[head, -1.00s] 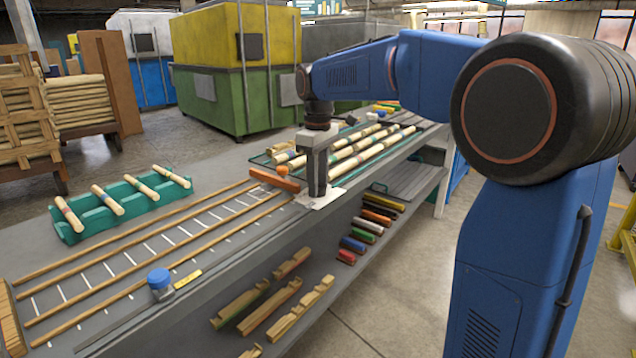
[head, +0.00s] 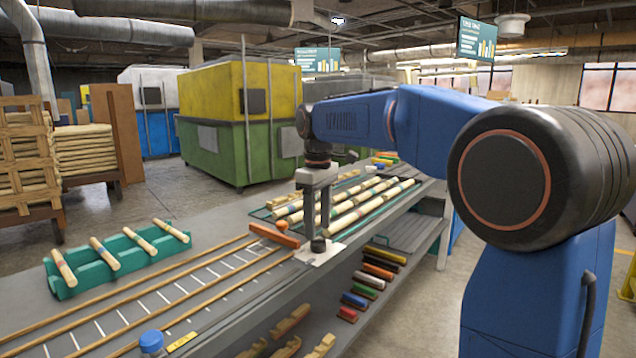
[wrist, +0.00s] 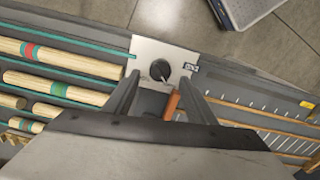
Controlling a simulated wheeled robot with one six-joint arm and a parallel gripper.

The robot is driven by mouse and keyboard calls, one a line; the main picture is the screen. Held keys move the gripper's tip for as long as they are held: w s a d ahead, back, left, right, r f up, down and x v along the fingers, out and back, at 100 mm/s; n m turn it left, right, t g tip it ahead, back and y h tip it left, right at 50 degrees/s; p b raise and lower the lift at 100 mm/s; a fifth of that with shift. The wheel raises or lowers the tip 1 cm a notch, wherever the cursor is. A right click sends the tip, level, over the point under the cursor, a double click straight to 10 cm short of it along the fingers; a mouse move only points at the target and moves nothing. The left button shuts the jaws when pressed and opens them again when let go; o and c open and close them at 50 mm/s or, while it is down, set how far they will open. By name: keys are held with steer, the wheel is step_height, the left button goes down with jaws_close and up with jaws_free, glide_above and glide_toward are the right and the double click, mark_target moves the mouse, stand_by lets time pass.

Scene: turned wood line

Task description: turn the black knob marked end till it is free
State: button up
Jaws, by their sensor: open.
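The black knob (head: 318,244) stands on a pale plate (head: 322,255) at the bench's front edge. In the wrist view the knob (wrist: 160,69) is round and dark, with a light pointer line on its top, on the plate (wrist: 145,48). A small dark mark (wrist: 190,68) sits on the plate beside it; I cannot read it. My gripper (head: 318,230) points down over the knob. In the wrist view its two fingers (wrist: 160,90) are spread apart with nothing between them; the knob lies just beyond their tips.
An orange block (head: 274,235) lies left of the plate. Striped wooden rods (head: 350,205) lie in a rack behind. Coloured blocks (head: 368,288) sit on the lower shelf.

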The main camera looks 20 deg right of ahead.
mark_target(318, 239)
step_height(318, 239, up, 13)
stand_by(0.4)
steer(key=s+d+f+m+t, duration=0.1)
steer(key=s+d+f+m, duration=0.1)
steer(key=s+f, duration=0.5)
steer(key=s+d+f+m+t, duration=0.1)
steer(key=s+d+f+m, duration=0.2)
steer(key=s, duration=0.8)
steer(key=s+d+f+m+t, duration=0.2)
steer(key=s+f+m, duration=0.1)
steer(key=s+f, duration=1.2)
step_height(318, 239, down, 5)
steer(key=shift+s+r+m+t, duration=0.15)
steer(key=shift+s+m+t, duration=0.15)
steer(key=shift+s+t, duration=0.1)
